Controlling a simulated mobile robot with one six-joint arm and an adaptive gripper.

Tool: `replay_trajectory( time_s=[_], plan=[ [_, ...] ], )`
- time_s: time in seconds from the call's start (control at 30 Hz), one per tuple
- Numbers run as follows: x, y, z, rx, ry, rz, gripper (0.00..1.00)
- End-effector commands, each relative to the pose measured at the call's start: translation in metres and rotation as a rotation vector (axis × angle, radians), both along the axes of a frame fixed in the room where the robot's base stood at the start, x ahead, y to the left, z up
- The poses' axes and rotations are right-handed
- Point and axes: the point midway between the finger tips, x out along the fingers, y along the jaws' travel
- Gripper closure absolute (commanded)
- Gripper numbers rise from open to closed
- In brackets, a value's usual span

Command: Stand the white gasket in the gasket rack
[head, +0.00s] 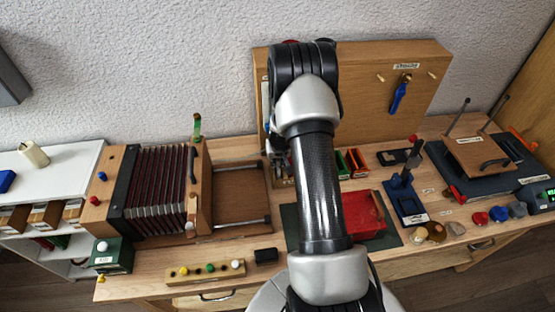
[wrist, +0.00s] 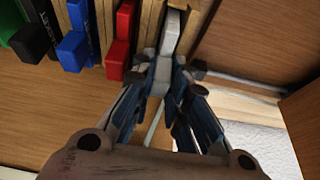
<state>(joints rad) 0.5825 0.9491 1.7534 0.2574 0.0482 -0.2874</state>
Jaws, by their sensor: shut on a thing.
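In the wrist view my gripper (wrist: 168,76) is shut on the white gasket (wrist: 170,38), a pale T-shaped or stepped piece between the fingertips. The gasket's far end lies between wooden slats of the gasket rack (wrist: 151,20), at the right of the coloured gaskets. I cannot tell whether it touches the rack's floor. A red gasket (wrist: 118,45), a blue gasket (wrist: 72,45) and a black gasket (wrist: 30,40) stand in slots to the left, with green at the far left edge. In the head view my arm hides most of the gripper and rack.
A wooden panel with a blue tool (head: 398,95) stands behind the arm. A bellows (head: 158,190) is at left. A red box (head: 365,214) lies on a green mat right of my arm.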

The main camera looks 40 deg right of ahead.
Motion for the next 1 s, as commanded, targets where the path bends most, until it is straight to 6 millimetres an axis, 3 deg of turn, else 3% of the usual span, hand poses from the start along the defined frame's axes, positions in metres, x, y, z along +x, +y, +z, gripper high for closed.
replay_trajectory(
  time_s=[0.27, 0.3, 0.6, 0.87, 1.0],
  plan=[
    [0.0002, -0.0001, 0.0007, -0.001, -0.001, 0.000, 1.00],
    [0.0002, -0.0001, 0.0006, -0.001, -0.001, 0.000, 0.84],
    [0.0002, -0.0001, 0.0006, 0.000, 0.000, 0.000, 0.64],
    [0.0001, -0.0001, 0.0005, 0.000, 0.000, 0.000, 0.62],
    [0.0000, 0.0000, 0.0003, 0.000, 0.000, 0.000, 0.53]
  ],
)
